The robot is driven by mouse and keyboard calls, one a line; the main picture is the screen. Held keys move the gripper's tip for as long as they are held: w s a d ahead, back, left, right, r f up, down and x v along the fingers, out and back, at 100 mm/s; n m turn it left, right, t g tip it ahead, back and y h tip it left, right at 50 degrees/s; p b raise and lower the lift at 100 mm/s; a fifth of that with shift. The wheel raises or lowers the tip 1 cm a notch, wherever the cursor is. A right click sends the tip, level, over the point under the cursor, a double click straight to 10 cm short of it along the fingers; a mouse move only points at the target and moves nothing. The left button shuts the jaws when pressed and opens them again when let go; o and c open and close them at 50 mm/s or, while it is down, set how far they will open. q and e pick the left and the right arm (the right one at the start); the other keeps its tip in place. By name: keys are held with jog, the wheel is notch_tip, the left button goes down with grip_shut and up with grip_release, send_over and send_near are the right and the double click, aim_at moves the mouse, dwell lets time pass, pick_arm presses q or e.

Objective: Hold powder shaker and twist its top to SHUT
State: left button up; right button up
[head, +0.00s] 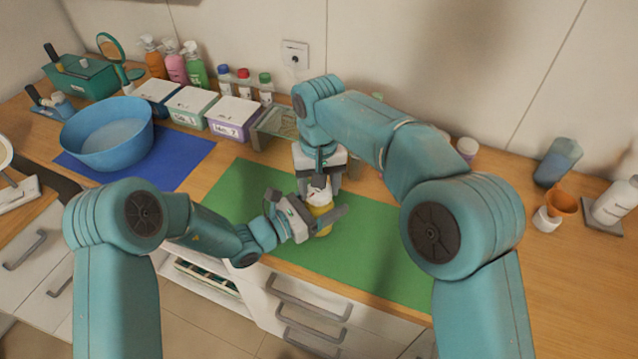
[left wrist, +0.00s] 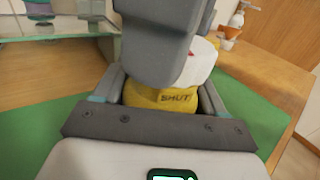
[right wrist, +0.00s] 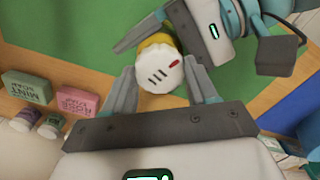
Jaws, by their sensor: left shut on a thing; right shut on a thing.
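The powder shaker (head: 322,220) stands upright over the green mat, with a yellow body and a white top. My left gripper (head: 315,218) is shut on the yellow body from the side. In the left wrist view the body (left wrist: 150,97) bears the word SHUT. The white top (left wrist: 203,62) has a red mark, above and slightly right of that word. My right gripper (head: 320,185) comes from above and is shut on the white top. The right wrist view shows the top (right wrist: 158,68) between its fingers, with dark slots and the red mark. My right gripper hides part of the top in the left wrist view.
The green mat (head: 375,245) is otherwise clear. A blue basin (head: 108,135) on a blue mat, labelled boxes (head: 232,117) and several bottles stand at the left and back. An orange cup (head: 561,203) and a white bottle (head: 614,202) stand at the right.

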aim_at(319, 190)
jog(key=shift+w, duration=0.1)
jog(key=o, duration=1.1)
jog(key=shift+r, duration=0.15)
jog(key=shift+r, duration=5.9)
pick_arm(q)
jog(key=o, duration=1.1)
